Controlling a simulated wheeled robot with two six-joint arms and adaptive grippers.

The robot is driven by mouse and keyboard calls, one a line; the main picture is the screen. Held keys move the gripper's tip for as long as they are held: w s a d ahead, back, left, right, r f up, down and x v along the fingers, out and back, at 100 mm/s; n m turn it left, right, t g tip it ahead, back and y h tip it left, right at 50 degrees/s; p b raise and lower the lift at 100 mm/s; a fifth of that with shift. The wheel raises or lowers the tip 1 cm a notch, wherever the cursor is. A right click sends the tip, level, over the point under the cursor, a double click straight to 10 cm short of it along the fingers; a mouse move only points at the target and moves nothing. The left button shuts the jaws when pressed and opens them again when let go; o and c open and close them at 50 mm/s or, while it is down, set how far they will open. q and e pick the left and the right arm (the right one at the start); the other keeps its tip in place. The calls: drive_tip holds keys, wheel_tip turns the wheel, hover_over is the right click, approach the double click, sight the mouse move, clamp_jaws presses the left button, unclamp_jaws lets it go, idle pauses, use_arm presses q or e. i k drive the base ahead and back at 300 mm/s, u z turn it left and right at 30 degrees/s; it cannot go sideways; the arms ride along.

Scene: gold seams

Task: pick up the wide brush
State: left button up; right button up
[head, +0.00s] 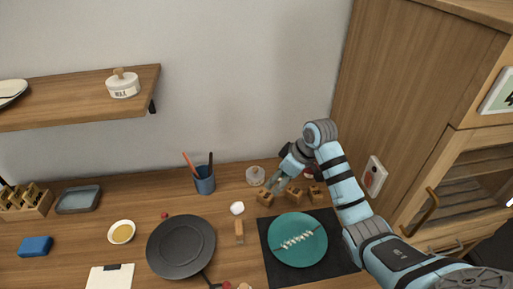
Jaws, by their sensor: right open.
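A short, flat tool with an orange-brown upper part and a paler lower end, which looks like the wide brush (239,231), lies on the table between the dark round plate and the teal plate. My right gripper (275,184) is open, pointing down and left over the back of the table, above and beside small wooden blocks (294,194). It is behind and to the right of the brush, apart from it. Whether anything is between its fingers is too small to tell. My left gripper is not in view.
A teal plate (283,251) with a row of pale pieces sits on a black mat (341,259). A dark plate (166,246), a blue cup (205,183) of tools, a white lump (237,208) and a glass jar (255,176) stand around. A cabinet (430,110) borders the right.

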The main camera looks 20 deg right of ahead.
sight(239, 234)
drive_tip(key=k, duration=1.5)
